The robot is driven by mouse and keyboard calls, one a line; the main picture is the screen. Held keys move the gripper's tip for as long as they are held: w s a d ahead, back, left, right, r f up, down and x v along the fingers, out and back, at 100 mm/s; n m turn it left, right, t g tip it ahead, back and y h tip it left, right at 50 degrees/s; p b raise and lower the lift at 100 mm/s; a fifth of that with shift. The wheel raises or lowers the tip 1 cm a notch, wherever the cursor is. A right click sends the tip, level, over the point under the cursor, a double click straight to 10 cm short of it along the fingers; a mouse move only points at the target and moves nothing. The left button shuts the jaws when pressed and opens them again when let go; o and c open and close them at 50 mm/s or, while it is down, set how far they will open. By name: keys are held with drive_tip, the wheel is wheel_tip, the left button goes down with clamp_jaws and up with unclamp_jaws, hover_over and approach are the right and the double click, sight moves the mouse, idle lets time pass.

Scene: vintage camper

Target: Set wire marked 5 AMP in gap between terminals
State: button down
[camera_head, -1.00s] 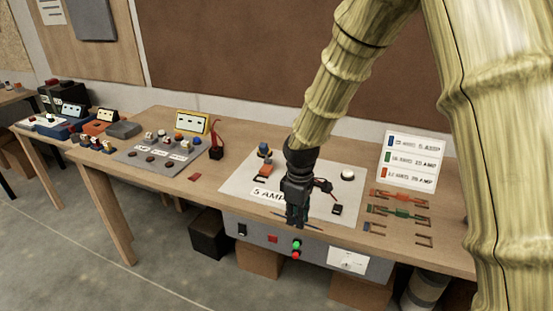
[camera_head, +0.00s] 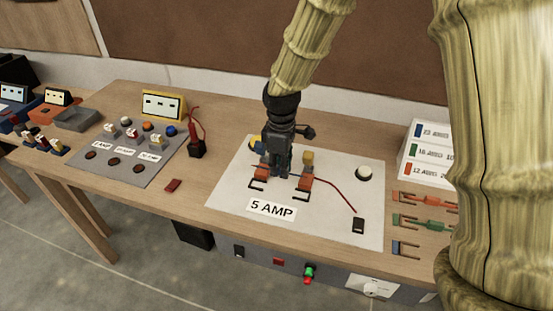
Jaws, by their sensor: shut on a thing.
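My gripper (camera_head: 283,175) points down over the light board (camera_head: 230,195), between the two orange terminals, shut on a thin wire (camera_head: 294,177). The jaws hide most of the wire, and its marking cannot be read. The left terminal (camera_head: 261,171) is partly behind my gripper; the right terminal (camera_head: 305,182) is just right of the jaws. The wire spans toward the terminals, but I cannot tell whether it touches them. A "5 AMP" label (camera_head: 272,208) lies on the board in front of the gap.
Right of the board, a rack holds an orange wire (camera_head: 425,200) and a green wire (camera_head: 425,223), beside a colour-key card (camera_head: 425,150). A white knob (camera_head: 364,173) and black block (camera_head: 358,226) stand on the board. A grey switch panel (camera_head: 130,155) lies left.

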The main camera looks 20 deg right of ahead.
drive_tip(key=shift+p, duration=0.55)
drive_tip(key=shift+s+f+b, duration=0.1)
drive_tip(key=shift+f+b, duration=0.25)
drive_tip(key=shift+f, duration=0.05)
drive_tip(key=shift+s+f, duration=0.3)
drive_tip(key=shift+s, duration=0.2)
drive_tip(key=shift+w+f+b, duration=0.2)
drive_tip(key=shift+f+b, duration=0.1)
drive_tip(key=shift+f, duration=0.3)
drive_tip(key=shift+w+f+b, duration=0.15)
drive_tip(key=shift+f+b, duration=0.1)
drive_tip(key=shift+f, duration=0.35)
drive_tip(key=shift+s+f, duration=0.2)
drive_tip(key=shift+f, duration=0.4)
drive_tip(key=shift+w+f, duration=0.1)
drive_tip(key=shift+f, duration=0.15)
drive_tip(key=shift+r, duration=0.1)
